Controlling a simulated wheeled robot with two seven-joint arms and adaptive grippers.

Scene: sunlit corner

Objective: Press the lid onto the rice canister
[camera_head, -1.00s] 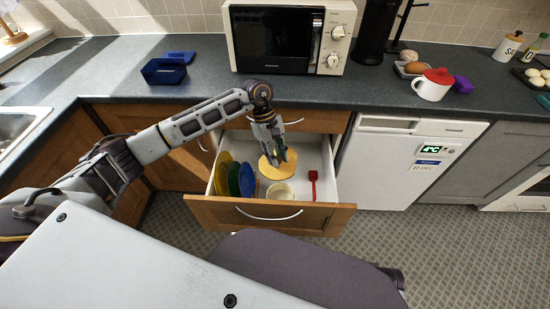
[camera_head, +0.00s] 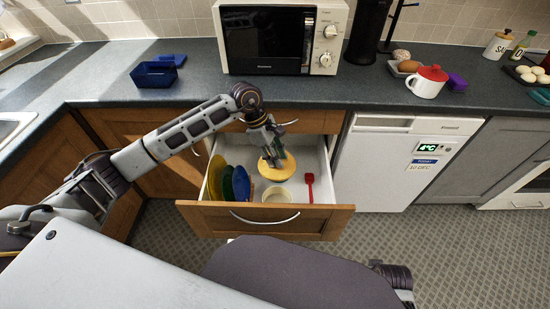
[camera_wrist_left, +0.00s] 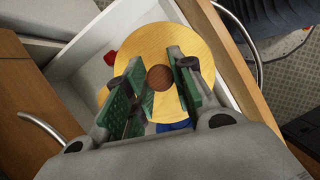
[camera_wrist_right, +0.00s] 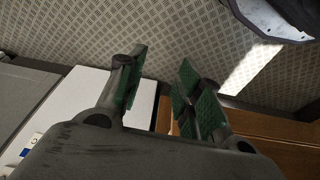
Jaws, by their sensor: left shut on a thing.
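My left gripper (camera_head: 270,158) is shut on the brown knob (camera_wrist_left: 160,78) of a round yellow wooden lid (camera_head: 284,170). The lid shows as a broad disc in the left wrist view (camera_wrist_left: 140,50), with a finger on each side of the knob. It is over the open drawer (camera_head: 265,221), and I cannot tell its height or what is under it. A cream round container (camera_head: 278,196) stands in the drawer just in front of the lid in the head view; whether it is the rice canister is unclear. My right gripper (camera_wrist_right: 160,88) is open and empty.
Yellow, green and blue plates (camera_head: 240,184) stand on edge at the drawer's left. A red utensil (camera_head: 309,186) lies at its right.

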